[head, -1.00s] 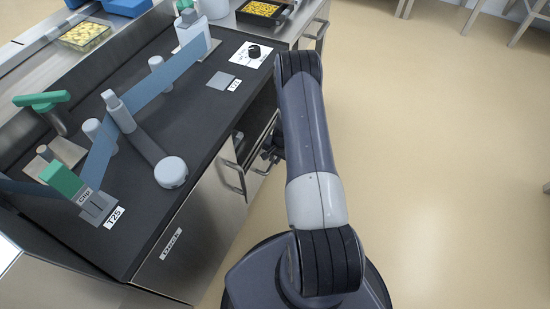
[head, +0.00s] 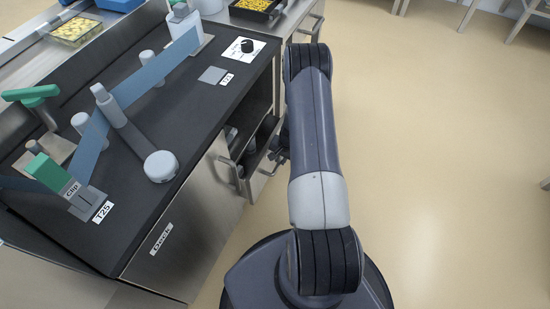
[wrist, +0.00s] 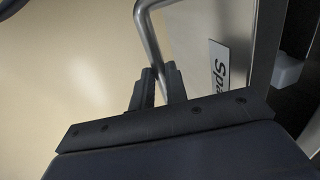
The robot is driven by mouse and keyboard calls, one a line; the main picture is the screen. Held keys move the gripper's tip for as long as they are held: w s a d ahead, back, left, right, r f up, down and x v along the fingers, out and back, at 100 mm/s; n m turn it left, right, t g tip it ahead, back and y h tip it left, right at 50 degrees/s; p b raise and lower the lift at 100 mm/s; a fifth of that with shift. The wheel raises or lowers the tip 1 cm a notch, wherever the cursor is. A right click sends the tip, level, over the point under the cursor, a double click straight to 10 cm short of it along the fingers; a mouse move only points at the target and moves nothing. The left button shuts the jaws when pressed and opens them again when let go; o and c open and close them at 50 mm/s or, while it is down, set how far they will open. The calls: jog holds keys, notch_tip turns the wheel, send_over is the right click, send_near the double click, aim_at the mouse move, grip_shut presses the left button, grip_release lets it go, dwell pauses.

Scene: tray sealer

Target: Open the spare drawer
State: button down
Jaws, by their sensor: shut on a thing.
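The spare drawer (head: 259,178) is under the black worktop in the head view. It stands partly pulled out, with dark room and a few small objects showing inside. In the wrist view its pale front bears a label (wrist: 218,76) of which "Spa" is readable. A bent metal bar handle (wrist: 148,35) is fixed to that front. My gripper (wrist: 157,82) is shut on the handle, one finger on each side of the bar. In the head view my gripper (head: 280,155) is small and partly hidden by my arm.
The black worktop (head: 190,115) carries a blue band, pale posts and a green-handled clamp (head: 32,92). The beige floor (head: 430,150) to the right is clear.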

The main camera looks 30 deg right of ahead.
jog(key=s+d+b, duration=0.7)
jog(key=s+d, duration=0.5)
jog(key=s, duration=0.3)
jog(key=shift+s+d, duration=0.15)
jog(key=shift+s, duration=0.2)
jog(key=c, duration=1.4)
grip_release()
notch_tip(320, 180, up, 11)
jog(key=s+d+p, duration=0.1)
jog(key=p, duration=0.2)
jog(key=shift+s+d+f, duration=0.15)
jog(key=shift+s+f, duration=0.05)
jog(key=shift+s, duration=0.15)
jog(key=shift+f, duration=0.1)
